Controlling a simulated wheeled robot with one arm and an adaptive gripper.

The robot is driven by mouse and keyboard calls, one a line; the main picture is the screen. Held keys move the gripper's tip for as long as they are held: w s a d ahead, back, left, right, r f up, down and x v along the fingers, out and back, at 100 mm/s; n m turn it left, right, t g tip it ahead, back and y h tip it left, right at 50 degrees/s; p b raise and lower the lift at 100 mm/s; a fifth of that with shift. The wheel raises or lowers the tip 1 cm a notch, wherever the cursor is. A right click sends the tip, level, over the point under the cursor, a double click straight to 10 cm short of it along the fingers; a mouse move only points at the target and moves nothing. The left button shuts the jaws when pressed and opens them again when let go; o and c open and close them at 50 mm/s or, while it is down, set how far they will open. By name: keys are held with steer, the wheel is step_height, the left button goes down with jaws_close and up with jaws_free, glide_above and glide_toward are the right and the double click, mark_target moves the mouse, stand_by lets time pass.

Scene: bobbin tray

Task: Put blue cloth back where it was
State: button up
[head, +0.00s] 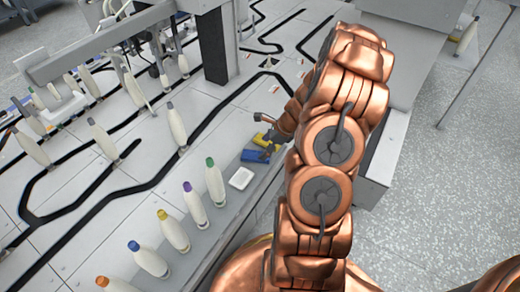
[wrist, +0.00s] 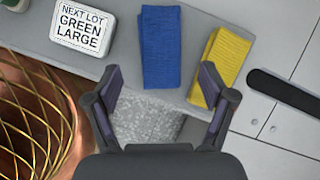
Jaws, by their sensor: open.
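The blue cloth (wrist: 160,47) lies folded flat on the grey ledge in the wrist view, with a yellow cloth (wrist: 222,62) to its right. In the head view the blue cloth (head: 254,156) shows beside the yellow cloth (head: 264,140), partly behind my arm. My gripper (wrist: 164,82) is open and empty, its fingers spread apart. In the wrist picture the blue cloth's lower end lies between and beyond the fingertips. The right fingertip overlaps the yellow cloth in the picture; I cannot tell whether they touch. In the head view my gripper (head: 258,136) is over the cloths, partly hidden.
A white sign (wrist: 83,27) reading "NEXT LOT GREEN LARGE" lies left of the blue cloth. Bobbins with coloured tips, such as a green one (head: 214,182), stand in a row along the ledge. Black tracks (head: 118,190) cross the white table. Speckled floor shows below the ledge edge.

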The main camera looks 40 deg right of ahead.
steer(key=p+v, duration=0.2)
steer(key=v, duration=0.5)
steer(key=s+a+r+n+g, duration=0.1)
steer(key=s+a+r+n, duration=0.1)
steer(key=a+r+n, duration=0.35)
steer(key=s+a+r+n+g+y, duration=0.1)
steer(key=a+r+n+g, duration=0.15)
steer(key=a, duration=0.65)
steer(key=s+a+r+n+g, duration=0.1)
steer(key=s+a+r+n, duration=0.1)
steer(key=a+r+n, duration=0.4)
steer(key=s+a+r+n+g+h, duration=0.2)
steer(key=s+a+n, duration=0.2)
steer(key=s+n, duration=0.3)
steer(key=s+a+r+n+g+h, duration=0.2)
steer(key=s+n, duration=0.4)
steer(key=s, duration=0.8)
steer(key=shift+a+r+n+h, duration=0.4)
steer(key=shift+a+r, duration=0.45)
steer(key=shift+a, duration=0.05)
